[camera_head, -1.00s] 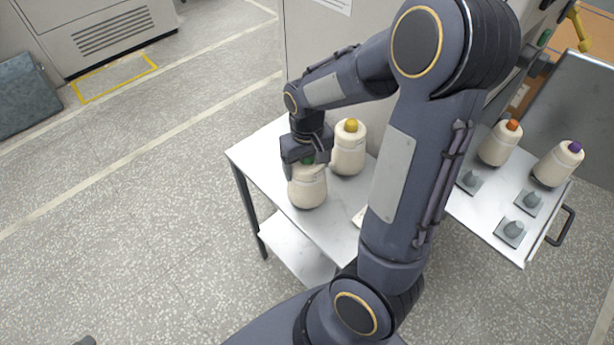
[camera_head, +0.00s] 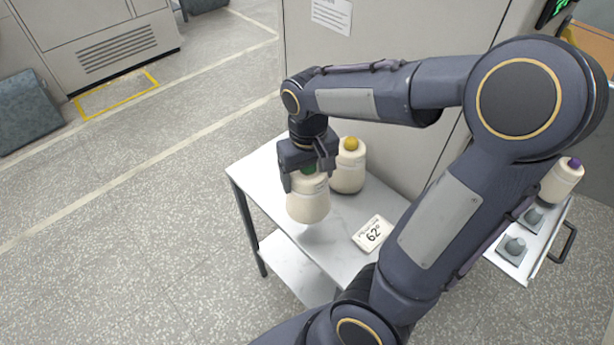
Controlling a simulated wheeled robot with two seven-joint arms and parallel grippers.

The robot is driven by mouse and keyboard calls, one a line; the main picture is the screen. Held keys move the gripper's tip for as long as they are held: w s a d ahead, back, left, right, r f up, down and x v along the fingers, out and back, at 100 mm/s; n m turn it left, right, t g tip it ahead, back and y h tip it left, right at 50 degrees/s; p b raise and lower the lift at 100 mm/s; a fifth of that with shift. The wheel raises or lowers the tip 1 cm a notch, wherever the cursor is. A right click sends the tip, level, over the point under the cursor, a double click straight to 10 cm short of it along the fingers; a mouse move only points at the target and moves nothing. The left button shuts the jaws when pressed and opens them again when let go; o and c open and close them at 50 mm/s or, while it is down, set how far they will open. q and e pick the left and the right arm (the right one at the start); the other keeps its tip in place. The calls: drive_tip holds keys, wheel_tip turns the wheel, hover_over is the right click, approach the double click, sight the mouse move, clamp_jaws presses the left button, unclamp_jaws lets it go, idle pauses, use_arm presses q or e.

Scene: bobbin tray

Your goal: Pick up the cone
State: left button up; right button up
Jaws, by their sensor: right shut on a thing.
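A cream cone with a green top (camera_head: 308,205) is in my right gripper (camera_head: 308,175), over the small white table (camera_head: 262,170). The gripper points down with its fingers shut around the upper part of the cone. The cone is upright, and its base appears to be slightly above the table, though the gap is hard to judge. A second cream cone with a yellow top (camera_head: 348,176) stands on the table just behind and to the right, partly hidden by the gripper. My left gripper is not in view.
A white card reading 62° (camera_head: 372,233) lies on the table, right of the held cone. A cabinet (camera_head: 400,50) stands behind the table.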

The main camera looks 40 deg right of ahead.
drive_tip(key=s+a+r+b, duration=0.1)
drive_tip(key=s+a+r, duration=0.4)
drive_tip(key=s, duration=0.3)
drive_tip(key=shift+s+a+r, duration=0.3)
drive_tip(key=shift+a+r, duration=0.1)
drive_tip(key=shift+a, duration=0.1)
wheel_tip(320, 180, up, 20)
drive_tip(key=p, duration=0.7)
idle(0.3)
